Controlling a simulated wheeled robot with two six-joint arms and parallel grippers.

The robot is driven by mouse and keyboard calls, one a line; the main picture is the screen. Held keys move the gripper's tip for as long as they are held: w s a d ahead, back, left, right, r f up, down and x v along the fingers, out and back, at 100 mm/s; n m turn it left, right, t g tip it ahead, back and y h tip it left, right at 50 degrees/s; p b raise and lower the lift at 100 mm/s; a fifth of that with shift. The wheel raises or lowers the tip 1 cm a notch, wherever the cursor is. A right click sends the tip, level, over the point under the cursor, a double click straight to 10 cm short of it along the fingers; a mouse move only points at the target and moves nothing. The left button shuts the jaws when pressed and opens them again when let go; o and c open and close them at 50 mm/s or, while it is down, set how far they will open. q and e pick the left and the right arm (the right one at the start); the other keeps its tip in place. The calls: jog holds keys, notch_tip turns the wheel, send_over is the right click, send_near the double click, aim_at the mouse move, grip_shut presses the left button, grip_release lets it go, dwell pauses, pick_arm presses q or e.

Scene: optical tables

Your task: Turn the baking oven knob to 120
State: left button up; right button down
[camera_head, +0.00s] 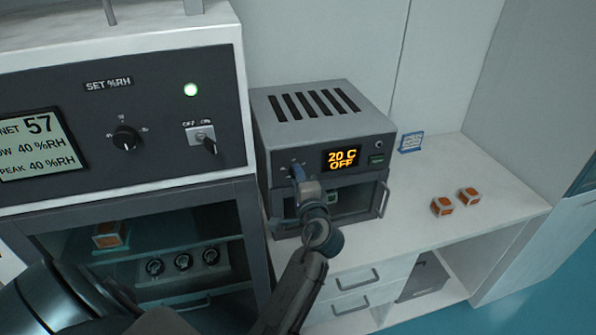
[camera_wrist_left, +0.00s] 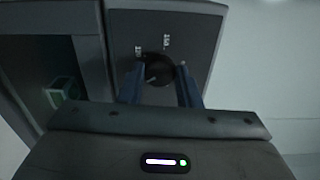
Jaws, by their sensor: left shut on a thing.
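The baking oven (camera_head: 325,99) is a grey box with top vents on the white counter. Its display (camera_head: 342,158) reads "20 C OFF". My left gripper (camera_head: 297,174) is at the left of the oven's front panel, covering the knob in the head view. In the left wrist view, the round dark knob (camera_wrist_left: 158,67) sits between the two blue fingers of the left gripper (camera_wrist_left: 160,88), which is shut on it. Scale marks show above the knob. My right gripper is not in view.
A humidity cabinet (camera_head: 190,60) with its own knob (camera_head: 125,138) and switch stands left of the oven. Two orange-and-white boxes (camera_head: 455,201) and a small blue-framed sign (camera_head: 411,142) are on the counter (camera_head: 490,225) to the right, with bare counter around them.

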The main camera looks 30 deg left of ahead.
pick_arm(q)
jog(key=shift+r+m+p, duration=0.15)
jog(key=shift+m+p, duration=1)
jog(key=shift+m, duration=4.85)
jog(key=o, duration=1)
jog(key=shift+c, duration=0.2)
